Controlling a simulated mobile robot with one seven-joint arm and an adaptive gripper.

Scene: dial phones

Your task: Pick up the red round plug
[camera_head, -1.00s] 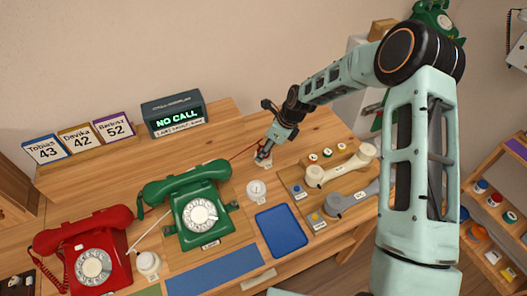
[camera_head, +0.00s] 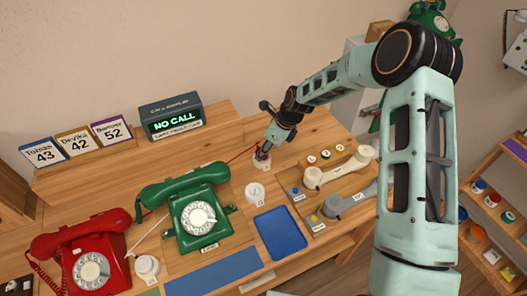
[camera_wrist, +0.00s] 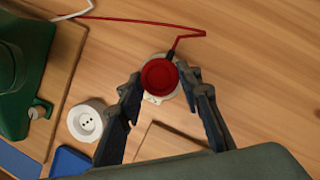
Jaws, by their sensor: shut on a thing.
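The red round plug (camera_wrist: 160,77) shows in the wrist view between my gripper's fingers, with a red cable (camera_wrist: 150,22) running off from its dark cable end. It sits over a pale round base (camera_wrist: 153,98), mostly hidden under it. My gripper (camera_wrist: 160,92) has a finger on each side of the plug and is shut on it. In the head view my gripper (camera_head: 262,156) is down near the back of the table, right of the green phone (camera_head: 196,208); the plug there is too small and covered to make out.
A white round socket (camera_head: 255,192) stands beside the green phone. A blue tray (camera_head: 280,234) lies in front of it. A board with two handsets (camera_head: 340,166) is to the right. A red phone (camera_head: 86,258) is at the left. A display box (camera_head: 171,116) stands behind.

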